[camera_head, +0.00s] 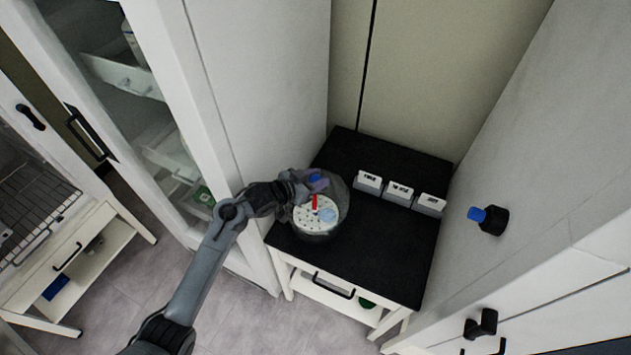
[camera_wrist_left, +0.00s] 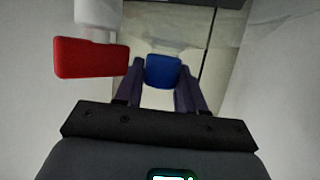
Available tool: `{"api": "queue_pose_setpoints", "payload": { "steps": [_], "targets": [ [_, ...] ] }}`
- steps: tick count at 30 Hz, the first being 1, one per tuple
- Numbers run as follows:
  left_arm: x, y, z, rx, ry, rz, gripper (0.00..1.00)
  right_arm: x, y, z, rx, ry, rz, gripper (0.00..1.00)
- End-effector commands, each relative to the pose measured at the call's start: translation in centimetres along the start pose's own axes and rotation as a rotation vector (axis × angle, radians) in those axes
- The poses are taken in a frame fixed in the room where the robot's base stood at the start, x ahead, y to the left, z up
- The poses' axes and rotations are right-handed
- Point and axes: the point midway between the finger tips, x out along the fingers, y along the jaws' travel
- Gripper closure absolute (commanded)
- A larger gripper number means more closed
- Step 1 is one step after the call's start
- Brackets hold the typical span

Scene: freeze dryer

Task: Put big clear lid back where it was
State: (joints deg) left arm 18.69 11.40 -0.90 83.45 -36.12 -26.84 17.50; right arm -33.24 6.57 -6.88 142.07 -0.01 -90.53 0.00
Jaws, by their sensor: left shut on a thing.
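The big clear lid (camera_head: 341,196) is a see-through dome with a blue knob (camera_head: 316,179) on top. My left gripper (camera_head: 314,183) is shut on the blue knob, which also shows between the two fingers in the left wrist view (camera_wrist_left: 163,71). The lid overlaps a round white disc (camera_head: 312,222) with dark dots, at the left side of the black tabletop (camera_head: 395,247). I cannot tell whether the lid rests there or hangs just above. A red part (camera_head: 314,201) stands by the disc and shows large in the left wrist view (camera_wrist_left: 92,58). My right gripper is out of view.
Three small white labelled boxes (camera_head: 399,191) stand in a row at the tabletop's back right. A tall white cabinet wall (camera_head: 270,90) is close on the left. A white machine side with a blue-tipped black knob (camera_head: 490,219) is on the right. The front right tabletop is clear.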

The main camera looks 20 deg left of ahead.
Motion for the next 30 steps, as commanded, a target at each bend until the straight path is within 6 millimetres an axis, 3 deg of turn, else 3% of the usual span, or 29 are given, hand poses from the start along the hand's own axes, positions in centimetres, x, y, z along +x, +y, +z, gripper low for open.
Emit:
{"api": "queue_pose_setpoints", "payload": {
  "steps": [4,29,30],
  "targets": [
    [0.4,0.0,0.9,0.001,0.005,-0.001,1.00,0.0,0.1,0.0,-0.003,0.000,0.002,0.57],
    [0.9,0.0,2.0,0.001,0.006,-0.001,1.00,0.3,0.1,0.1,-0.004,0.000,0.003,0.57],
    [0.9,0.0,2.3,0.000,0.001,0.000,0.56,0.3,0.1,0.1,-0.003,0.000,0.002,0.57]
  ]
}}
